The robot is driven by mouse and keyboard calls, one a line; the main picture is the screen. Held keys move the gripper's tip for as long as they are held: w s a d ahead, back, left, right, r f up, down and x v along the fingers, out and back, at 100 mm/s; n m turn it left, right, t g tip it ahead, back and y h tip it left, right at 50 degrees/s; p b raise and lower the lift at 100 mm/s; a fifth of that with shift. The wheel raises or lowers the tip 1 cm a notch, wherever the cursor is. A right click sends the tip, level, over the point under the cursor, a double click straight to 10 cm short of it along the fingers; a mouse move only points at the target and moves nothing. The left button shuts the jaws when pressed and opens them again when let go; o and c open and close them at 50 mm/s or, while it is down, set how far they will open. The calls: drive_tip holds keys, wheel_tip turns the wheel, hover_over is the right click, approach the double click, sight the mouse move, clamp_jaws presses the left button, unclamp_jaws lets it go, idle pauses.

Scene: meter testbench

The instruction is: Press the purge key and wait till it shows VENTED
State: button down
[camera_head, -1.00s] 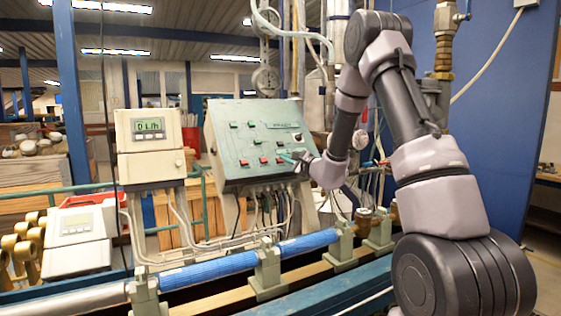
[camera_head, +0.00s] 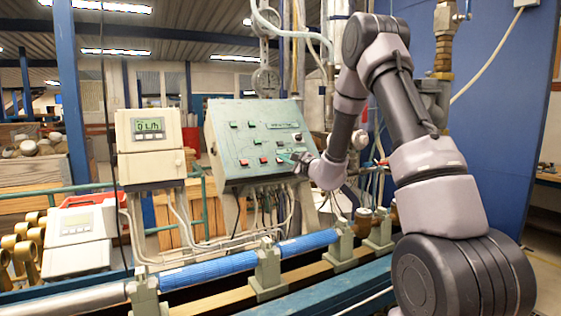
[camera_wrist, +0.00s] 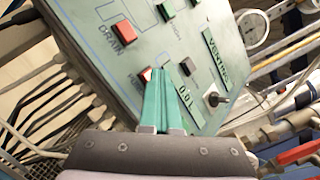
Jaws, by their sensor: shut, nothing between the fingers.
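The green sloped control panel (camera_head: 255,135) stands at mid-picture in the head view. In the wrist view, a red key (camera_wrist: 146,74), its label partly covered and starting with P, lies just left of my fingertips. A red key marked DRAIN (camera_wrist: 124,32) sits above it. The green display (camera_wrist: 215,50) seems to read VENTING, though the letters are small and tilted. My gripper (camera_wrist: 162,72) is shut and empty, its green fingers over the panel by the P key. Whether they touch that key, I cannot tell. It also shows at the panel's right in the head view (camera_head: 290,156).
A smaller display (camera_wrist: 185,96) reads about 0.01. A dark key (camera_wrist: 188,66) and a toggle switch (camera_wrist: 214,99) lie right of my fingers. A beige meter (camera_head: 150,142) stands left of the panel. Blue pipes (camera_head: 210,270) run below; hoses and valves crowd the right.

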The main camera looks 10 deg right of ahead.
drive_tip(key=shift+s+r, duration=0.1)
drive_tip(key=shift+s+d+r, duration=0.2)
drive_tip(key=shift+s+r, duration=0.2)
drive_tip(key=shift+s, duration=0.05)
drive_tip(key=shift+s+d+r, duration=0.3)
drive_tip(key=shift+s+r, duration=0.55)
drive_tip(key=shift+s, duration=0.05)
drive_tip(key=shift+s+d+r, duration=0.25)
drive_tip(key=shift+s+r, duration=0.55)
drive_tip(key=shift+s, duration=0.1)
drive_tip(key=shift+s+d+r, duration=0.2)
drive_tip(key=shift+s+r, duration=0.25)
idle(3.3)
